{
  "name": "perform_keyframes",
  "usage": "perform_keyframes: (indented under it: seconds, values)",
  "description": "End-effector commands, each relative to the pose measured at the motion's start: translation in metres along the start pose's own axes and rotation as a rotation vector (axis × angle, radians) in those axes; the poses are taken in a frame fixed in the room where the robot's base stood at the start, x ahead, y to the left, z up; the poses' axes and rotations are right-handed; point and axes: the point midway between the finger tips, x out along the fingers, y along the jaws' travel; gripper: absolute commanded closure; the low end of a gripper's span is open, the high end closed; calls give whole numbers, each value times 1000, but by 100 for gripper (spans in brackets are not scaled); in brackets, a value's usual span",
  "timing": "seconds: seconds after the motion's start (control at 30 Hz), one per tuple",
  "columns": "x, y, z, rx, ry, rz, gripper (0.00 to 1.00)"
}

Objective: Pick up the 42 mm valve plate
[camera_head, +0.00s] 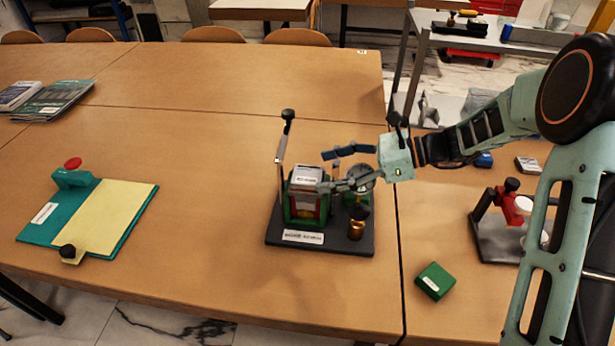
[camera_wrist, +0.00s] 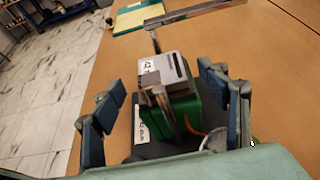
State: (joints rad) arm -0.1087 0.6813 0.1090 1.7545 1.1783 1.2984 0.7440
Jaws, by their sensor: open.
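The gauge rig has a dark base (camera_head: 335,246) on the table. A green holder (camera_head: 292,212) stands on it, with a light grey slotted block (camera_head: 308,174) on top bearing a small label. In the wrist view the grey block (camera_wrist: 166,69) and green holder (camera_wrist: 183,106) lie between the fingers. My gripper (camera_head: 328,170) is open and reaches over the rig from the right. In the wrist view my gripper (camera_wrist: 160,98) has blue-padded fingers apart, with nothing visibly clamped.
An upright lever with a black knob (camera_head: 288,115) rises behind the block. A brass piece (camera_head: 357,226) stands at the base's right. A green box (camera_head: 434,281) and a red-and-black fixture (camera_head: 510,205) are right. A teal board (camera_head: 110,215) lies left, with clear table between.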

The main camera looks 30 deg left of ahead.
Motion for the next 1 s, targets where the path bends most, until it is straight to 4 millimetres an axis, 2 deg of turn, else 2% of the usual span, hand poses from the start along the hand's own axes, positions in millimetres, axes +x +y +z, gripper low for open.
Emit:
perform_keyframes:
  seconds: [0.1, 0.2, 0.43, 0.87, 1.0]
  values:
    - [21, 2, -2, 1, 0, 4, 32]
    - [30, 1, -2, 1, 1, 2, 32]
    - [32, 1, -2, 0, 1, 0, 33]
    - [31, 1, -2, 0, 1, 0, 80]
    - [31, 1, -1, 0, 0, 0, 81]
